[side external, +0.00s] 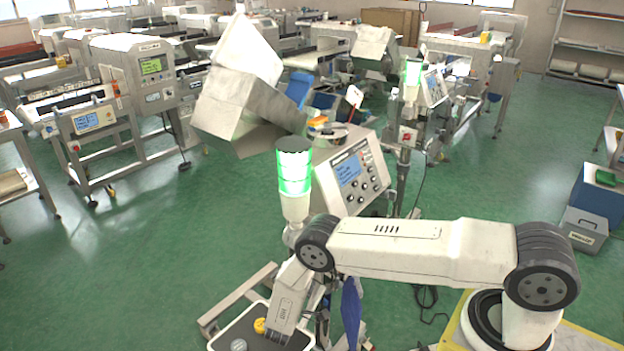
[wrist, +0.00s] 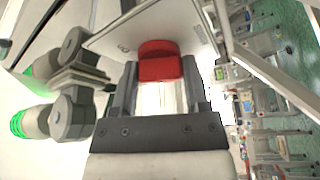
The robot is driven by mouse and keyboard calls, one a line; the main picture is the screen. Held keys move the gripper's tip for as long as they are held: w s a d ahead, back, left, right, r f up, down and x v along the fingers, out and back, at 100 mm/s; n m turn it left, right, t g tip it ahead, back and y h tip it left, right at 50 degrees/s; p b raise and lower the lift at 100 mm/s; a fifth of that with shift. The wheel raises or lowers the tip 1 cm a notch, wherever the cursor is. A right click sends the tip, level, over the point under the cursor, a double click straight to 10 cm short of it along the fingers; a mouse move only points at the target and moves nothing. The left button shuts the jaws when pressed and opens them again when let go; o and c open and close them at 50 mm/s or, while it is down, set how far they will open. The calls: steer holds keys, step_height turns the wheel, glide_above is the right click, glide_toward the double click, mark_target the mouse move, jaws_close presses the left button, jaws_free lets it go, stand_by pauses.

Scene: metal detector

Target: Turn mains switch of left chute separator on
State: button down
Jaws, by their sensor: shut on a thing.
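In the wrist view, a red switch knob (wrist: 158,62) stands on a pale panel (wrist: 110,38). My gripper (wrist: 158,75) has a dark finger on each side of the knob and is shut on it. The knob's on or off marks cannot be read. In the side view, the separator nearest my arm has a slanted control panel (side external: 352,172) with a lit blue display. Its stack lamp (side external: 294,175) glows green. My arm bends down in front of this machine, and I cannot make out the fingertips or the held knob there.
Metal hoppers (side external: 245,105) rise above the near separator. A second separator with a green lamp (side external: 412,75) and a red switch (side external: 407,137) stands behind it. A black tray (side external: 225,338) with small yellow and grey pieces lies below my arm. Green floor is open at left.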

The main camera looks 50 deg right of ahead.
steer(key=shift+m+h, duration=0.5)
steer(key=shift+m, duration=0.8)
steer(key=shift+c, duration=0.4)
jaws_free()
steer(key=shift+a, duration=0.15)
steer(key=v, duration=0.7)
steer(key=shift+a, duration=0.3)
